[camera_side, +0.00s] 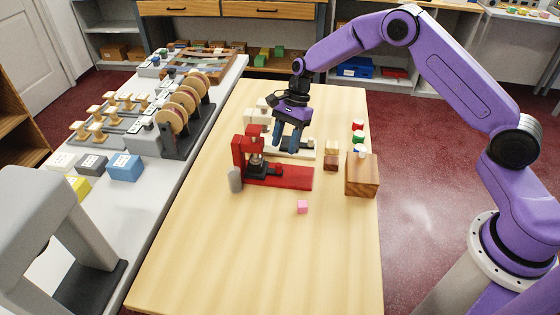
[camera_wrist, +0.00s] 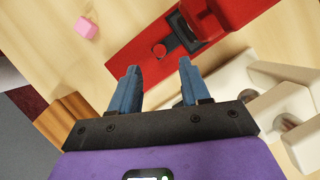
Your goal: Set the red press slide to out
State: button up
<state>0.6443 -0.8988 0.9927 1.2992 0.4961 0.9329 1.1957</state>
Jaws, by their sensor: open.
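The red press (camera_side: 290,181) stands on the wooden table, its upright at the left end of its red base. My gripper (camera_side: 287,149) is above the far side of the red press, fingers pointing down. In the wrist view my blue fingers (camera_wrist: 160,74) are apart with nothing between them, and the knob appears just beyond their tips, apart from them.
A white press (camera_side: 304,153) stands close behind the red one. A wooden block (camera_side: 360,176), small brown blocks (camera_side: 331,164) and coloured pieces (camera_side: 358,137) are to the right. A pink cube (camera_side: 302,207) lies in front; a grey cylinder (camera_side: 235,181) stands left. The near table is clear.

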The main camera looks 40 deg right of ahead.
aim_at(280, 164)
jog(key=x, duration=0.6)
jog(key=shift+a+f, duration=0.1)
jog(key=shift+f, duration=0.15)
jog(key=shift+s, duration=0.1)
grip_shut()
